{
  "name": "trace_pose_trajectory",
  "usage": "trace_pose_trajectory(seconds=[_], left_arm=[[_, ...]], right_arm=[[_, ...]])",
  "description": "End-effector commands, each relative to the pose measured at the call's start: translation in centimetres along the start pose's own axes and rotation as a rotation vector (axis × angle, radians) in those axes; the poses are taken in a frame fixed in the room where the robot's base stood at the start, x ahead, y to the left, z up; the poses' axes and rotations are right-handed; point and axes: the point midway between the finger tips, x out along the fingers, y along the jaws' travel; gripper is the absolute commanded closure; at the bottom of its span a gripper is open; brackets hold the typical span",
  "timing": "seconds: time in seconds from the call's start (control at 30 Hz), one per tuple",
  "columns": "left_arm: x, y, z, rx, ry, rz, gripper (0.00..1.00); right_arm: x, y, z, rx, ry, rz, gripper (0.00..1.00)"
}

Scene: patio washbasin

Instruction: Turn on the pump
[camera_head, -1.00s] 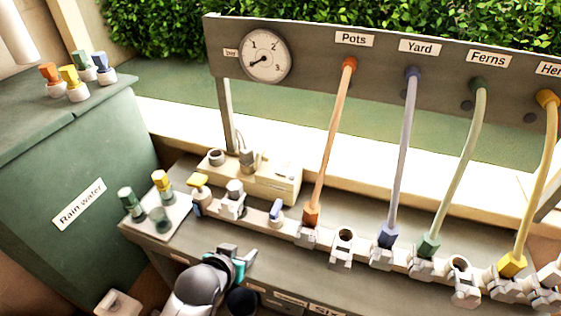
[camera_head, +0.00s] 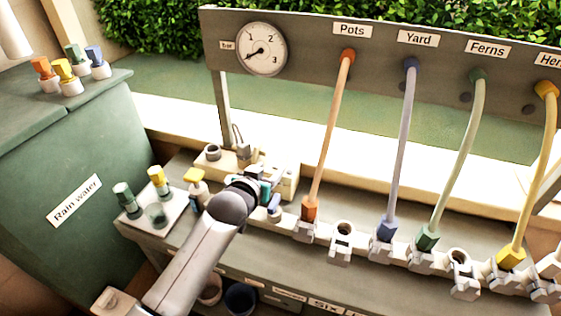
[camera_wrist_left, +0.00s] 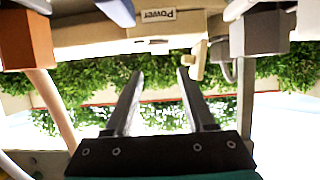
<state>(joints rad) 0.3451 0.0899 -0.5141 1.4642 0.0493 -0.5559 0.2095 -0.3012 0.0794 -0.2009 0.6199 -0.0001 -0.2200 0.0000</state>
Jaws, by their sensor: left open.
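The pump is a cream box (camera_head: 288,186) at the back of the bench, below the gauge, partly hidden by my left gripper. In the left wrist view its body (camera_wrist_left: 90,38) crosses the top, with a "Power" label (camera_wrist_left: 152,17). A small cream knob or lever (camera_wrist_left: 198,58) sticks out right of the label. My left gripper (camera_head: 268,180) is at the front of the pump, over the pipe row. In the wrist view its two fingers (camera_wrist_left: 160,75) are apart with nothing between them, pointing toward the pump. Contact cannot be told. My right gripper is not visible.
A round gauge (camera_head: 260,49) sits on the upright board, left of hoses labelled Pots, Yard and Ferns. An orange hose (camera_head: 331,130) rises close right of my gripper. A green rain water tank (camera_head: 60,160) stands left; a tray (camera_head: 178,213) with fittings lies nearby.

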Motion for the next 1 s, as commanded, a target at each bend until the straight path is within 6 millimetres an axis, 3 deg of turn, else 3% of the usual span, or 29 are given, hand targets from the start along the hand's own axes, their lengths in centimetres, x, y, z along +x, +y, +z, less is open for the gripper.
trace_pose_trajectory(seconds=[0.6,1.0], left_arm=[[7.3,0.1,0.1,0.0,0.001,0.001,0.45],[9.9,0.0,0.1,0.0,0.0,0.0,0.45]], right_arm=[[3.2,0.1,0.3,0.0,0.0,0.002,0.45],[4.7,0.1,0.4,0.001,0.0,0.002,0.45]])
